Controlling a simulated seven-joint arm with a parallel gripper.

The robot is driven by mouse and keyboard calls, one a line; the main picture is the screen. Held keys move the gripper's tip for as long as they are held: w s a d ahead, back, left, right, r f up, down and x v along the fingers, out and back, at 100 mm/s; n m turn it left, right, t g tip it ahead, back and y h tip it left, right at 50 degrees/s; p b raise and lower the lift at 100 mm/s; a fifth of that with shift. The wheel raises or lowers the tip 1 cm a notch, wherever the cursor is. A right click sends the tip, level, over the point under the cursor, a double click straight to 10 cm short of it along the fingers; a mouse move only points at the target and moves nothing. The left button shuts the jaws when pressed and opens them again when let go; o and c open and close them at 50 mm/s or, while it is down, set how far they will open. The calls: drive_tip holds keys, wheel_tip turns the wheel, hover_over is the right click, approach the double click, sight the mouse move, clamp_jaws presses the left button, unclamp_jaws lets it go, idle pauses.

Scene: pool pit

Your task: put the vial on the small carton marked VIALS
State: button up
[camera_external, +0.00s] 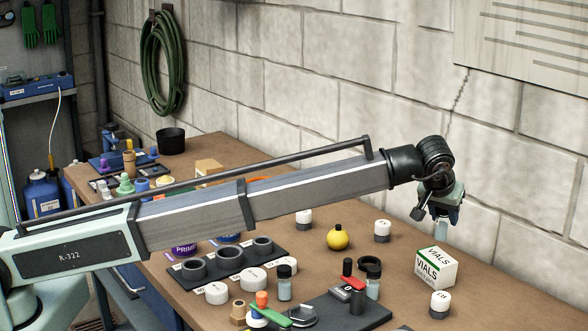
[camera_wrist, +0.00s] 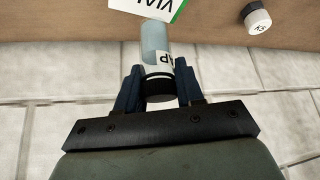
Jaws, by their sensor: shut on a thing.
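My gripper (camera_external: 444,207) is shut on a vial (camera_external: 441,230), a pale blue-grey bottle that hangs in the air below it. In the wrist view the fingers (camera_wrist: 159,86) close around the vial's black-capped end, and the clear body (camera_wrist: 154,42) with a white label points away from my gripper. The small white carton marked VIALS (camera_external: 435,268), with a green stripe, stands on the table below the held vial, apart from it. Part of the carton also shows at the top edge of the wrist view (camera_wrist: 147,7), just beyond the vial's end.
White-topped jars stand near the carton, one in front (camera_external: 440,304) and one behind (camera_external: 382,231). A yellow round object (camera_external: 338,238) sits to the left. Two other vials (camera_external: 285,283) (camera_external: 373,284) stand by a dark tray (camera_external: 330,308). A block wall rises behind the table.

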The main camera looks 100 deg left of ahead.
sight(442, 229)
drive_tip(key=shift+f, duration=2.05)
drive_tip(key=shift+f, duration=0.1)
drive_tip(key=o, duration=1.1)
drive_tip(key=v, duration=1.2)
